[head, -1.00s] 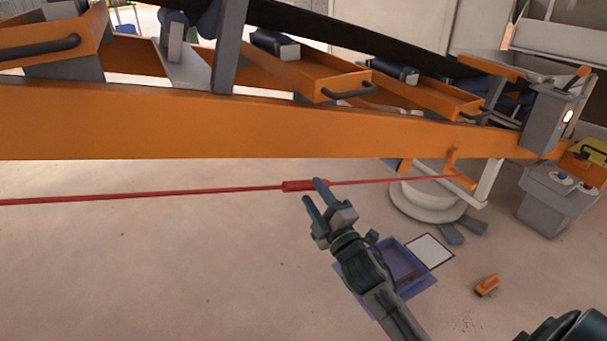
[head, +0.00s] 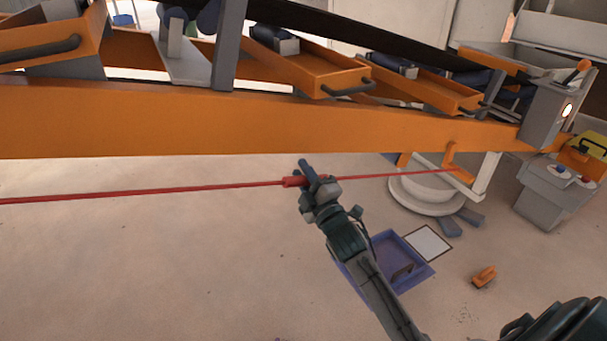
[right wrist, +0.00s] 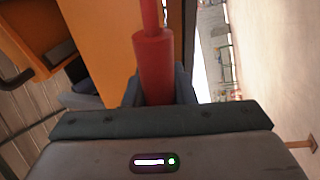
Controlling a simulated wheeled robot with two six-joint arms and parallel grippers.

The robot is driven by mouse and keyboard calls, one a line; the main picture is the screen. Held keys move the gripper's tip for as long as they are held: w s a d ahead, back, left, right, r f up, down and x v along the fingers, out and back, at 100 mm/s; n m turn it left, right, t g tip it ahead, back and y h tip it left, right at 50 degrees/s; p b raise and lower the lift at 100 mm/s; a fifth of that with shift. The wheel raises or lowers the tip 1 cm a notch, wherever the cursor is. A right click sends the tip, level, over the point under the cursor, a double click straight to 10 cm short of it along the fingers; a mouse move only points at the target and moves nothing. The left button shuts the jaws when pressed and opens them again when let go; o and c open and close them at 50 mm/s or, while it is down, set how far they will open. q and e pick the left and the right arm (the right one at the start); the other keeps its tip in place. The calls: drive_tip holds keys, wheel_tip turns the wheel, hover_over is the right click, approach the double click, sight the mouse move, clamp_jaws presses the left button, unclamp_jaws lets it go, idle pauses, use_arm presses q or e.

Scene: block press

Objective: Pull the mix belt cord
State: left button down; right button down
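The mix belt cord (head: 150,193) is a thin red line running nearly level below the orange frame, with a thicker red grip (head: 291,182). In the right wrist view the red grip (right wrist: 155,66) passes between my two fingers, which lie close along both of its sides. My right gripper (head: 305,180) is at the grip in the head view and covers its middle. Whether the fingers press on the grip or stand slightly apart from it cannot be told. My left gripper is not in view.
The orange conveyor beam (head: 200,122) runs just above the cord. Orange trays (head: 315,75) with dark handles sit over it. A grey control box (head: 555,195) stands at the right. A blue tray (head: 420,275) and an orange object (head: 484,277) lie on the floor. The floor at left is clear.

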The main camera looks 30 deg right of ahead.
drive_tip(key=shift+s+f, duration=0.1)
drive_tip(key=shift+s, duration=0.25)
drive_tip(key=shift+s+b, duration=0.4)
drive_tip(key=shift+s, duration=0.85)
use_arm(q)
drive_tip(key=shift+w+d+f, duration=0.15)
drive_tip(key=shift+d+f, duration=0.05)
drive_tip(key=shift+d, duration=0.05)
use_arm(e)
drive_tip(key=shift+s, duration=0.3)
drive_tip(key=c, duration=1.2)
unclamp_jaws()
